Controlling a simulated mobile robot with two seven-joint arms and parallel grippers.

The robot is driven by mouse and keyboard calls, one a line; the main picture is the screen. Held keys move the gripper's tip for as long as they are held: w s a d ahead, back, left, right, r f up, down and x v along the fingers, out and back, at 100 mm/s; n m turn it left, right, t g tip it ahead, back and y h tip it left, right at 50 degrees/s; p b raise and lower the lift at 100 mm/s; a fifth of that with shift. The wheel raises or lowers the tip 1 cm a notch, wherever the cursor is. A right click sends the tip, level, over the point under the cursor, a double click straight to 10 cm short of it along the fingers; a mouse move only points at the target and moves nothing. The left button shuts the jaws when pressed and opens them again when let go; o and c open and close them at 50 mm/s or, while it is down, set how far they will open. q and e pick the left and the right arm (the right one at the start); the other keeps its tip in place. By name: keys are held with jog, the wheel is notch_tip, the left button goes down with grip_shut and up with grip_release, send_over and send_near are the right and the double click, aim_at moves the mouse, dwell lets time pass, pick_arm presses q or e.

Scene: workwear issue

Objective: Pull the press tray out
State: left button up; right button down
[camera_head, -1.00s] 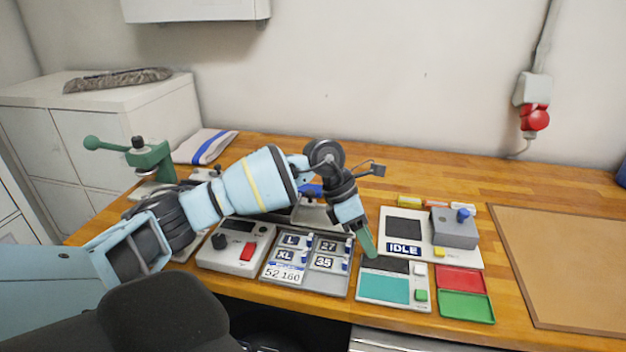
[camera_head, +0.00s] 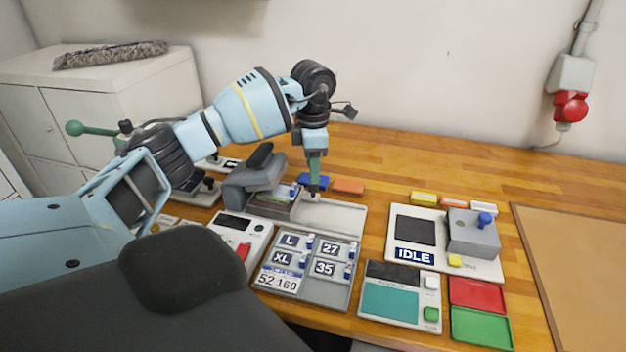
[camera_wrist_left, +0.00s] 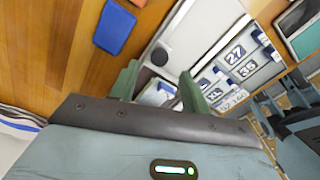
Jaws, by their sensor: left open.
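The grey press (camera_head: 255,180) stands at the middle of the bench in the head view. A pale flat tray (camera_head: 342,218), which looks like the press tray, extends to its right. My left gripper (camera_head: 314,191) points down at the tray's back edge beside the press. In the left wrist view my left gripper (camera_wrist_left: 158,88) has its green fingers apart, with the pale tray (camera_wrist_left: 205,28) beyond them. A small round knob shows on the tray near the fingers. I cannot tell whether the fingers touch anything. My right gripper is not in view.
A size-label panel (camera_head: 308,268) lies in front of the tray. An IDLE device (camera_head: 415,235), a teal-screen device (camera_head: 395,302), and red (camera_head: 478,293) and green (camera_head: 482,328) trays are to the right. Blue (camera_head: 313,180) and orange (camera_head: 348,187) blocks lie behind. The bench behind them is clear.

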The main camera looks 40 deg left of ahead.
pick_arm(q)
jog(key=shift+f, duration=2.4)
grip_shut()
